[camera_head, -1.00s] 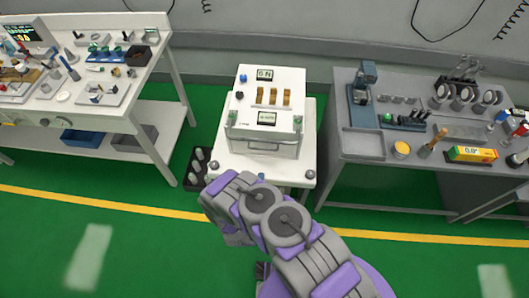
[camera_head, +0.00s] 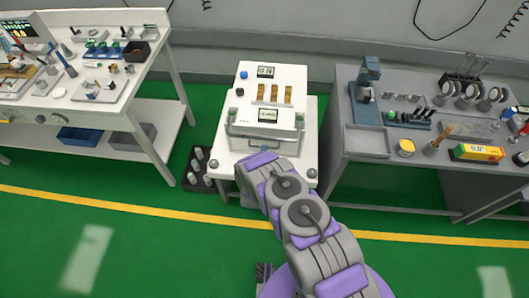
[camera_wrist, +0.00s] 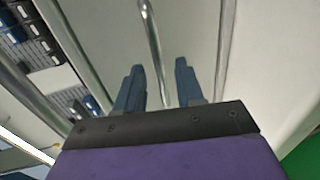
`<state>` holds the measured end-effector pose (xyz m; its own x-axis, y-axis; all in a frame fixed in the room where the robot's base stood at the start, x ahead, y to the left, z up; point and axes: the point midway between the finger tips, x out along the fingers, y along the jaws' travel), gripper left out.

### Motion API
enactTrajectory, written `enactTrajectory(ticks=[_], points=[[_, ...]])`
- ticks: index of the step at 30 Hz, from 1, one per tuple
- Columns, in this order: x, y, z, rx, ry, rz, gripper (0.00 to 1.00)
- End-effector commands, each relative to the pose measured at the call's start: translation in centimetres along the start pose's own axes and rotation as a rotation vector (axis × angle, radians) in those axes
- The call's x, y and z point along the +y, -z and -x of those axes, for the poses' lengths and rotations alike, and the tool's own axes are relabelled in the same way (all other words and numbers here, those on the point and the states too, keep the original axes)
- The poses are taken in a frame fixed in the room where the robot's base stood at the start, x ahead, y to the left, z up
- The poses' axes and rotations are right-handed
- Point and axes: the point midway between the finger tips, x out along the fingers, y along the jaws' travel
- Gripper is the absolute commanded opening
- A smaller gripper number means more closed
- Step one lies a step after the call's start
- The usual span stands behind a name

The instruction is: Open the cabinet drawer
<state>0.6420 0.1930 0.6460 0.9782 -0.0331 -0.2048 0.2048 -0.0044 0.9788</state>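The white cabinet cart (camera_head: 222,168) stands in the middle of the head view. My arm covers most of its front, and I cannot make out a drawer there. In the wrist view, a pale panel (camera_wrist: 190,30) with a slim metal bar handle (camera_wrist: 152,40) lies ahead of my gripper (camera_wrist: 158,82). The gripper's two dark blue fingers are apart. The bar runs up the picture between them, and I cannot tell whether either finger touches it. In the head view the fingers are hidden behind my arm.
A white device (camera_head: 268,100) with a front handle sits on the cart. A black rack of bottles (camera_head: 197,180) stands on the floor at its left. A white bench (camera_head: 150,75) is to the left, a grey workbench (camera_head: 365,145) close on the right. Green floor in front is clear.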

Motion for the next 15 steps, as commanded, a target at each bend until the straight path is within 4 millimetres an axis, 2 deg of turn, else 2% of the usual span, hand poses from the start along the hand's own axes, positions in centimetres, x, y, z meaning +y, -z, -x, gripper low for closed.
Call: enactTrajectory(ticks=[6, 15], points=[[0.0, -0.3, -1.5, -0.001, -0.001, 0.000, 0.38], [0.1, -0.2, -1.7, 0.000, 0.000, 0.000, 0.38]])
